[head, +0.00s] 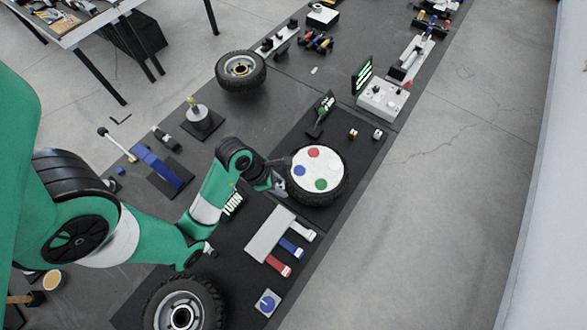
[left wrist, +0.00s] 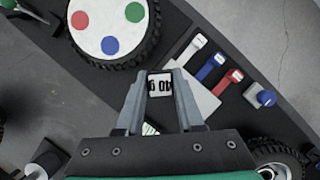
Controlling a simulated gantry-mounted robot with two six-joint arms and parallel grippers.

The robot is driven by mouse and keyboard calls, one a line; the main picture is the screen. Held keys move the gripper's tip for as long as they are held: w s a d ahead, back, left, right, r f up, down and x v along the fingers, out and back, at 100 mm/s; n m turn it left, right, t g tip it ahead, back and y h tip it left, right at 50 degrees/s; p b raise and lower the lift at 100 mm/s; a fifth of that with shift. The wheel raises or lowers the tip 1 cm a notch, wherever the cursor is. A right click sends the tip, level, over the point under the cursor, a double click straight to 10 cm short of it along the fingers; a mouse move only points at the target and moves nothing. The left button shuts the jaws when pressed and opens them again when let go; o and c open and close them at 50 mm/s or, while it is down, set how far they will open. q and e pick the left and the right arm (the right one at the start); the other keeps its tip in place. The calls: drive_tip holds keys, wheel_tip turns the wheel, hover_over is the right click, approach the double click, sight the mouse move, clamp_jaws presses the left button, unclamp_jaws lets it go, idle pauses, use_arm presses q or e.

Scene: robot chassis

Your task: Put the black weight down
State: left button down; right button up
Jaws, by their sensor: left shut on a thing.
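My left gripper (head: 276,186) is just left of the wheel with the white disc in the head view. In the left wrist view its two grey fingers (left wrist: 160,88) are shut on a small block with dark edges and a white face bearing black marks, apparently the black weight (left wrist: 160,84). The fingers press on both its sides. The weight is hardly visible in the head view, and its underside is hidden. I cannot tell its height above the black mat (head: 222,252). My right gripper is not in view.
The wheel with red, blue and green spots (head: 317,172) stands close by. A grey box with white, blue and red levers (head: 270,234) lies nearer, and a blue knob (head: 267,303) beyond that. A blue block (head: 158,166) and a grey cylinder (head: 199,118) stand to the left.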

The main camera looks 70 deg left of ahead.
use_arm(q)
drive_tip(key=shift+w+a+r, duration=0.15)
drive_tip(key=shift+a, duration=0.15)
drive_tip(key=w+a+f, duration=0.9)
drive_tip(key=shift+a+f, duration=0.2)
drive_tip(key=shift+w+a+f, duration=0.1)
drive_tip(key=shift+w+a, duration=0.05)
drive_tip(key=shift+w, duration=0.05)
drive_tip(key=shift+w+a+f, duration=0.1)
drive_tip(key=shift+w+f, duration=0.05)
drive_tip(key=shift+f, duration=0.2)
drive_tip(key=shift+f+b, duration=0.55)
drive_tip(key=shift+f, duration=0.8)
drive_tip(key=shift+f, duration=0.1)
drive_tip(key=c, duration=0.5)
unclamp_jaws()
drive_tip(key=shift+c, duration=0.2)
